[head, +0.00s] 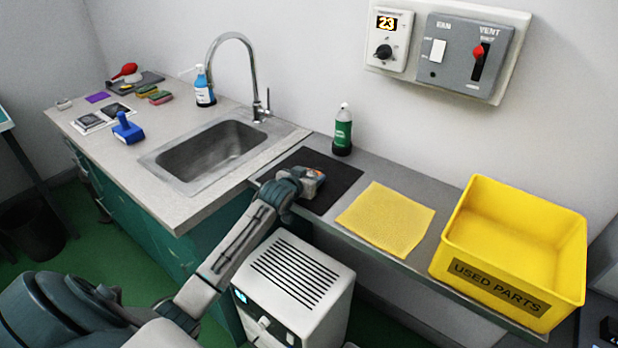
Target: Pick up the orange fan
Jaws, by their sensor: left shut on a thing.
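The orange fan (314,177) is a small block with grey sides and a bit of orange on top. It is over the black mat (334,173) on the grey counter. My left gripper (302,181) reaches in from the left and is shut on the fan, hiding its near left side. I cannot tell whether the fan touches the mat or is just above it. My right gripper is out of view.
A yellow cloth (386,219) and a yellow "USED PARTS" bin (511,250) lie to the right. A green bottle (343,132) stands behind the mat. A sink (212,152) is at left, and a white slotted cabinet (293,282) stands below in front.

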